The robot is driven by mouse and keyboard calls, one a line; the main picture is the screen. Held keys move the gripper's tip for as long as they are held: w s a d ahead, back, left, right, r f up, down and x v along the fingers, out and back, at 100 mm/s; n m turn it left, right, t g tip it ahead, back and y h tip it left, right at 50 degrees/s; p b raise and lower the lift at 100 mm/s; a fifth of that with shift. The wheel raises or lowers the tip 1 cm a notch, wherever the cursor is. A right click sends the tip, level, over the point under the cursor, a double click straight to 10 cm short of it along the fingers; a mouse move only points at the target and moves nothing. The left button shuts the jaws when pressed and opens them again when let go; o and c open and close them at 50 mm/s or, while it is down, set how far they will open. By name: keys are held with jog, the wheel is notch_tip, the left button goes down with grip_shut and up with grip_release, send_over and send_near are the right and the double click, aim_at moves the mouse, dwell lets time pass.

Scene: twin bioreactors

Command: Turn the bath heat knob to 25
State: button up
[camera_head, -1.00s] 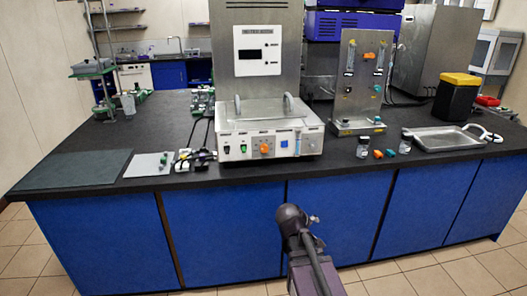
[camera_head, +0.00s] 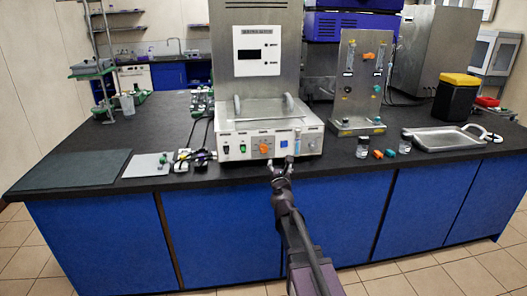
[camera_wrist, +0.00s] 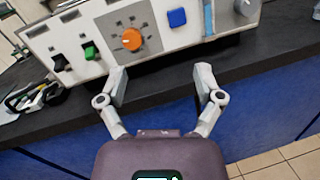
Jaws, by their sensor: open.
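A white control panel (camera_head: 232,152) fronts a steel bath unit on the bench. An orange knob (camera_head: 264,148) sits on a grey dial plate near its middle. It also shows in the wrist view (camera_wrist: 132,40), above and a little left of the midpoint between my fingertips. A grey knob (camera_head: 312,146) is at the panel's right end, partly cut off in the wrist view (camera_wrist: 245,7). The panel labels and dial numbers are too small to read. My gripper (camera_head: 281,161) is open and empty, in front of the panel's lower edge, apart from both knobs.
A blue button (camera_wrist: 177,18) lies right of the orange knob. A green switch (camera_wrist: 91,51) and a black switch (camera_wrist: 61,62) lie left of it. The dark bench edge (camera_wrist: 160,92) runs below the panel. Small bottles and a metal tray (camera_head: 440,147) stand further right.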

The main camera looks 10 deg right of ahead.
aim_at(264, 150)
jog(key=a+n+y, duration=0.1)
jog(key=n, duration=0.1)
jog(key=w+a+f+n+y, duration=0.1)
jog(key=n, duration=0.1)
jog(key=w+a+n+y, duration=0.1)
jog(key=n, duration=0.1)
jog(key=shift+a+f+n+g, duration=0.2)
jog(key=shift+f+n+g, duration=0.1)
jog(key=shift+n, duration=0.1)
jog(key=w, duration=1.3)
jog(key=shift+w, duration=0.35)
jog(key=c, duration=1.2)
